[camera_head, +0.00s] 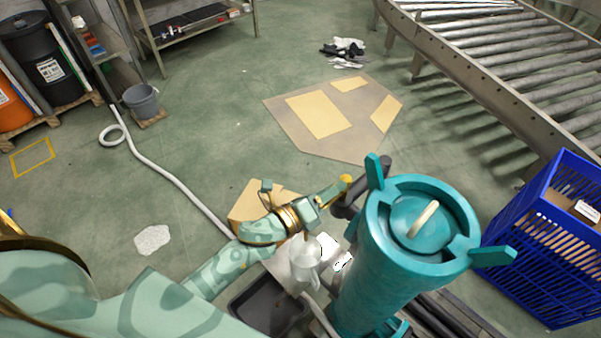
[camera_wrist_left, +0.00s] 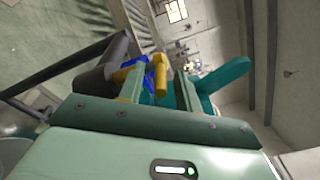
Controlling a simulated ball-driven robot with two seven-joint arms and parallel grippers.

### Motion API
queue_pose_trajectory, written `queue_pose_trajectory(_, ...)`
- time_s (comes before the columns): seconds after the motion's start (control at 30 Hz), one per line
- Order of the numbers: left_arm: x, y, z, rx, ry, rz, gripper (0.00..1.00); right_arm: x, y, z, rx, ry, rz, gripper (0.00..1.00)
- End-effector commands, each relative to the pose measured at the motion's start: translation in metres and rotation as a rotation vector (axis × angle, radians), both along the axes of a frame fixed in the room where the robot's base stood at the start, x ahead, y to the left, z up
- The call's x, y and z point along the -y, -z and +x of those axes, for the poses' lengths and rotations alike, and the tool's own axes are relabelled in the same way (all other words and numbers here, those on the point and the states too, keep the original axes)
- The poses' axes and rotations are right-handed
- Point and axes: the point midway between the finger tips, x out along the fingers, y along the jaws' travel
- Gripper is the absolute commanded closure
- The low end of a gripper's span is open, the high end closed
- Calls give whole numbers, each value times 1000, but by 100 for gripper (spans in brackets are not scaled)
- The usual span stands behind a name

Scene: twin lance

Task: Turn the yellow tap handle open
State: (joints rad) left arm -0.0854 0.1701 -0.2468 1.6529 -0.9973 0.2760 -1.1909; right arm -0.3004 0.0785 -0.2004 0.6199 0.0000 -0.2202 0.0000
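The yellow tap handle (camera_head: 346,179) sits beside the dark pipe (camera_head: 372,186) on the left side of the teal cylindrical housing (camera_head: 385,265). My left gripper (camera_head: 328,192) reaches up to the handle from the left. In the left wrist view, the yellow handle (camera_wrist_left: 161,76) shows between the two fingers of my left gripper (camera_wrist_left: 160,88). The fingers look apart, with blue showing between the left finger and the handle. I cannot tell whether either finger touches the handle. The valve body below the handle is mostly hidden. My right gripper is not in view.
A blue crate (camera_head: 545,250) stands right of the housing. A black tray (camera_head: 268,308) lies below my left arm. A pale hose (camera_head: 165,172) runs across the green floor. A roller conveyor (camera_head: 520,60) is at the upper right.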

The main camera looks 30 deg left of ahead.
Motion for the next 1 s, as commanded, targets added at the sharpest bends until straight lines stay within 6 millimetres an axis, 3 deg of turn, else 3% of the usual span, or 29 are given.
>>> queue_pose_trajectory(0.17,-9,1,-18,-3,-1,0,66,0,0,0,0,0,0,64)
queue_pose_trajectory(0.63,-62,2,-123,-5,-1,0,66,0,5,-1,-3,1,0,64)
queue_pose_trajectory(0.8,-71,1,-141,-3,-2,0,66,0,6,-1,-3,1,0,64)
queue_pose_trajectory(1.0,-73,0,-146,-1,-1,0,66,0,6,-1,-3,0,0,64)
